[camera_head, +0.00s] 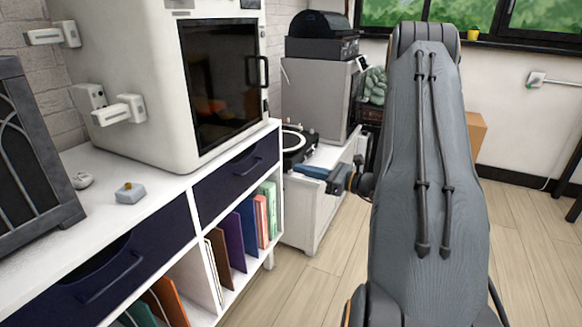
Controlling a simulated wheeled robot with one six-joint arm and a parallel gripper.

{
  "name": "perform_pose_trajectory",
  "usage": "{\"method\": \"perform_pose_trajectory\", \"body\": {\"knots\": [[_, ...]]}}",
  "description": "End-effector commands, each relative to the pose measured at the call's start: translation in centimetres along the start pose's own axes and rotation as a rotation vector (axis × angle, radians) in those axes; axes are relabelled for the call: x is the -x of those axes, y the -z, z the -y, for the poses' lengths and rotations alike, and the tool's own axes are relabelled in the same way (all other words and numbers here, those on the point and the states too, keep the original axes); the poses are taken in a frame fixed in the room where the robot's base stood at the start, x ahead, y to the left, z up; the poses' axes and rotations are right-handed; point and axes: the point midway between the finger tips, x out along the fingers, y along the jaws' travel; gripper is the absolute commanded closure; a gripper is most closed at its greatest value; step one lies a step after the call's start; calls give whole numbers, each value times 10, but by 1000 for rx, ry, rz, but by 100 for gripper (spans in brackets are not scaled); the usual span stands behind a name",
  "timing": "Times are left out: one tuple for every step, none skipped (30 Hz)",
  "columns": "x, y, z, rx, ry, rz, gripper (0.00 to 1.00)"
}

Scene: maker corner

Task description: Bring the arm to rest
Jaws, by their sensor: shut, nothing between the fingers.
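My arm (425,150) rises large at the right of the view, its grey upper link standing nearly upright. My gripper (332,185) shows small to the left of the link, pointing left beside the low white cabinet. It is shut and holds nothing. The wrist behind it is partly hidden by the link.
A white shelf unit (150,215) with navy drawers and books stands at left. On it are a white machine (130,70) with a dark door and a small box (130,193). A record player (298,143) is behind my gripper. Wooden floor (530,250) is open at right.

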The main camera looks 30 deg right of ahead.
Motion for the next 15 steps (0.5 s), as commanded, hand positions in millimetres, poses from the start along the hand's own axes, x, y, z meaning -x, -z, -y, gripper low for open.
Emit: {"method": "perform_pose_trajectory", "body": {"knots": [[3, 0, 0, 0, -1, 0, 100], [4, 0, 0, 0, -1, 0, 100], [4, 0, -1, 0, -2, 0, 100], [5, 0, -1, 0, -2, 0, 100], [5, 0, -1, 0, -2, 0, 100], [5, 0, -1, 0, -3, 0, 100], [4, 0, -1, 0, -4, 0, 100], [3, 0, -2, 1, -7, -2, 100], [1, -2, -5, 5, -17, -6, 100], [-2, -4, -9, 11, -29, -11, 100], [-7, -6, -15, 18, -48, -19, 100], [-15, -10, -27, 32, -82, -34, 100], [-22, -14, -38, 45, -116, -48, 100], [-30, -18, -51, 63, -155, -64, 100], [-41, -24, -71, 91, -215, -90, 100]]}}
